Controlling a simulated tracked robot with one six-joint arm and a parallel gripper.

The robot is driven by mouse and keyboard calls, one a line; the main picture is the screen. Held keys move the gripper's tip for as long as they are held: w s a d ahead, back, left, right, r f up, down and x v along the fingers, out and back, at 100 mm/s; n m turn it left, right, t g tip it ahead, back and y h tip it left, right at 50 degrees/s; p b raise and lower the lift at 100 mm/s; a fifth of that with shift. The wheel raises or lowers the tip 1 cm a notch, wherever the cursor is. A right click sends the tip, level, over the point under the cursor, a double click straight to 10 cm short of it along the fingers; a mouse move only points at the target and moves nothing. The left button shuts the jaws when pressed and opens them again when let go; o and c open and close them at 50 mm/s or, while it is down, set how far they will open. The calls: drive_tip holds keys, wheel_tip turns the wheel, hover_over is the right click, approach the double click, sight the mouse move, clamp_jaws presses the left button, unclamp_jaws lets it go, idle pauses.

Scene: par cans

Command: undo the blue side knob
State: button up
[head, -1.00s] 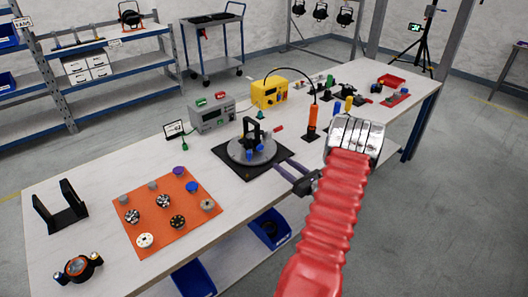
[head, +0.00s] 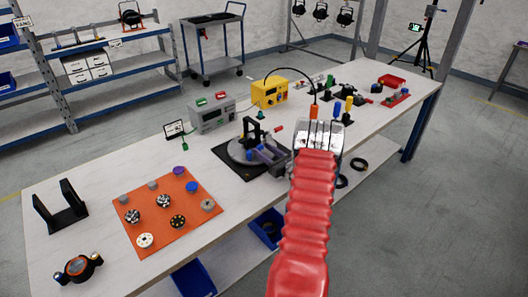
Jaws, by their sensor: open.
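A black upright fixture (head: 246,131) stands on a round grey turntable (head: 233,153) on a black square base, mid-table. A small blue knob (head: 249,155) shows low at the fixture, partly hidden by my gripper. My gripper (head: 259,153) is open and reaches in from the right over the turntable, its purple-grey fingers close beside the fixture. I cannot tell whether the fingers are around the knob or touch it. A small red part (head: 278,129) shows at the fixture's right. My red-sleeved arm hides the table behind it.
An orange mat (head: 150,218) with several knobs, one of them blue (head: 191,187), lies to the left. A grey power supply (head: 211,116) and a yellow box (head: 270,90) stand behind the turntable. Black rings (head: 360,164) lie right of my arm. A black cradle (head: 61,210) stands far left.

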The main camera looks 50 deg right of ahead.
drive_tip(key=shift+c, duration=0.5)
drive_tip(key=c, duration=0.9)
drive_tip(key=shift+a, duration=0.15)
drive_tip(key=shift+c, duration=0.4)
drive_tip(key=shift+n, duration=3.1)
